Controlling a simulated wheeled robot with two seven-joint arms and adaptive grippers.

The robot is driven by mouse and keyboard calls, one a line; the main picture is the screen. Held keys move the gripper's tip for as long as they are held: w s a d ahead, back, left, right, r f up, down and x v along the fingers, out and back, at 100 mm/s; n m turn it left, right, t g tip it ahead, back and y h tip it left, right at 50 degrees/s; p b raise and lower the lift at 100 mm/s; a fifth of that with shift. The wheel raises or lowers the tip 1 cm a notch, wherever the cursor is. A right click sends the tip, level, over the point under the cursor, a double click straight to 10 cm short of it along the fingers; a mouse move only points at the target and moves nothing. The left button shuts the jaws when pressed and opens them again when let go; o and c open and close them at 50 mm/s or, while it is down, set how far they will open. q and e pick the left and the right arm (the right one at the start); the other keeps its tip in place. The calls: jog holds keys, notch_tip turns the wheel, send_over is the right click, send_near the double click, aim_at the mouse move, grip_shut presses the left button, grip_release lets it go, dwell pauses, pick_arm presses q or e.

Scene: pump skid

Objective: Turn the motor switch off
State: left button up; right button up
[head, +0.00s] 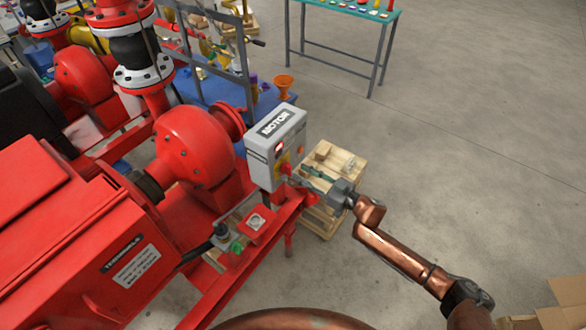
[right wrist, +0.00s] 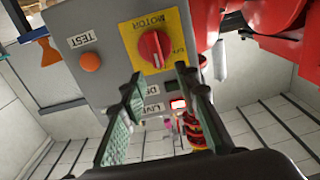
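The grey motor control box (head: 277,146) stands at the edge of the red pump skid, with a MOTOR label on top. Its red rotary motor switch (right wrist: 154,49) sits on a yellow plate, which appears upside down in the right wrist view. The switch also shows small in the head view (head: 284,168). My right gripper (right wrist: 157,88) is open, with its two fingers apart in front of the box face, close to the switch. No grip on the knob shows. In the head view the right gripper (head: 298,183) is beside the box. My left gripper is out of view.
An orange TEST button (right wrist: 90,62) and a lit red indicator (right wrist: 178,104) are on the same box face. A wooden crate (head: 345,160) stands just right of the box. Red pumps and pipes (head: 195,145) fill the left.

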aim_at(291, 167)
jog(key=x, duration=0.4)
jog(key=shift+w+a, duration=0.2)
jog(key=shift+a, duration=0.1)
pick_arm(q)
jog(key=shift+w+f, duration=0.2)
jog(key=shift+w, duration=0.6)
pick_arm(e)
jog(key=c, duration=0.3)
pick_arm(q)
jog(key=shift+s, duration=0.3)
pick_arm(e)
grip_shut()
